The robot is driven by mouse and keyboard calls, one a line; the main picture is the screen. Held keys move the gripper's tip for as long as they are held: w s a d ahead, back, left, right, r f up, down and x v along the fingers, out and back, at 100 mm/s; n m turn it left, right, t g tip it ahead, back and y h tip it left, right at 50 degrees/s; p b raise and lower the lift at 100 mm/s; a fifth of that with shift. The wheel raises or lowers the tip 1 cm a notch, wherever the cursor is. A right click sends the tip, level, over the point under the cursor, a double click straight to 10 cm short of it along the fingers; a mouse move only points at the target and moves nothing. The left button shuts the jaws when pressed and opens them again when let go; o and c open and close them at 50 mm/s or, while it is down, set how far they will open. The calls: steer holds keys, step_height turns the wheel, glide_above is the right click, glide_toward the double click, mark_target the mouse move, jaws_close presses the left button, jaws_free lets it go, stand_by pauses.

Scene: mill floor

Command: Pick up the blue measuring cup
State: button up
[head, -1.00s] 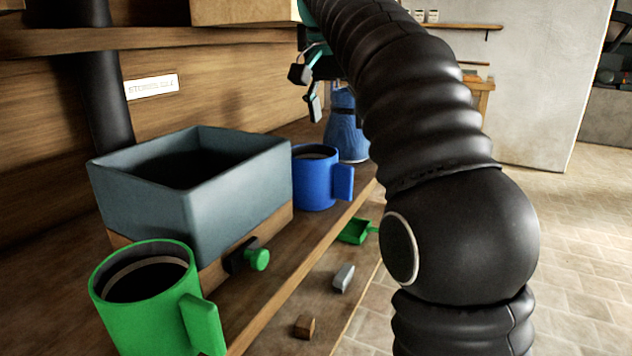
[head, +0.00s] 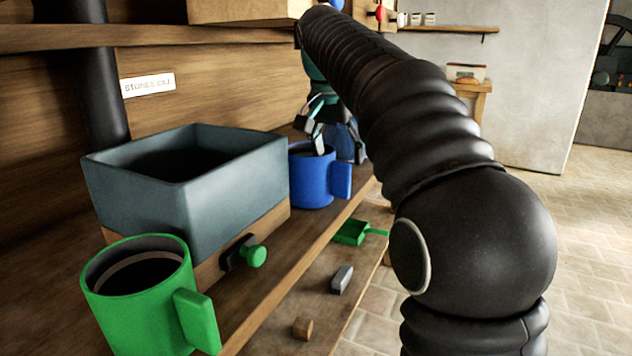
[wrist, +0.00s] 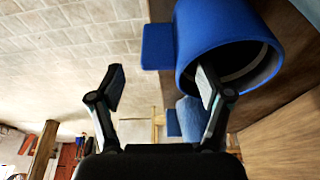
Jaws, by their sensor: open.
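The blue measuring cup (head: 312,182) stands upright on the wooden bench just beyond the grey-blue box, its square handle facing right. My gripper (head: 311,133) is above the cup at its rim, fingers pointing down and apart. In the wrist view the cup (wrist: 222,30) fills the upper right, its mouth toward the camera. My open gripper (wrist: 162,88) has its right finger overlapping the cup's mouth. Its left finger is out past the handle, over the floor. The near wall and handle lie across the gap between the fingers. Whether the right fingertip is inside the cup is unclear.
The grey-blue box (head: 240,180) on a wooden base stands left of the cup. A green measuring cup (head: 135,300) stands nearer. A blue item (head: 346,142) is close behind the cup. A green scoop (head: 352,232) and a grey block (head: 342,279) lie lower down, right of the bench edge.

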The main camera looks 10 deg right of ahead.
mark_target(339, 163)
steer(key=x, duration=0.4)
steer(key=shift+d+f+b, duration=0.1)
steer(key=shift+f+b, duration=0.15)
steer(key=shift+b, duration=0.15)
jaws_close()
